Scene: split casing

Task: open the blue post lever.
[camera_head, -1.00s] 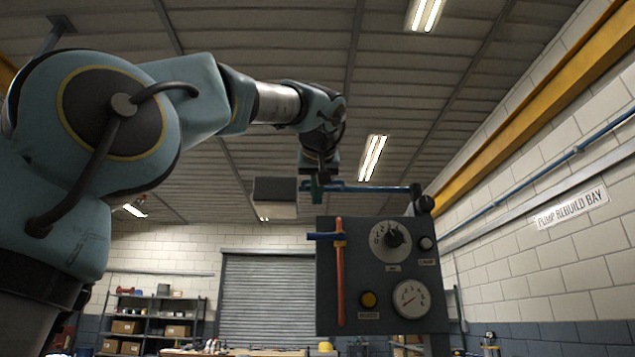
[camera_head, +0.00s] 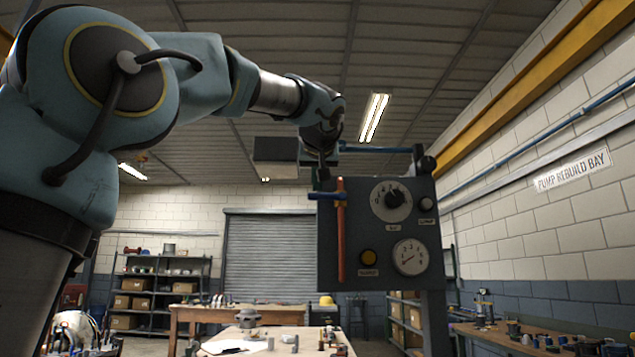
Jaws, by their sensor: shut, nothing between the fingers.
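My gripper (camera_head: 323,178) points down at that end, just above the upper left corner of the dark panel. Its fingers are small and dark here and look closed, with nothing seen between them. I cannot tell whether it touches the lever or is in front of it.
A grey box (camera_head: 275,150) is left of my gripper. A workbench (camera_head: 290,340) stands below.

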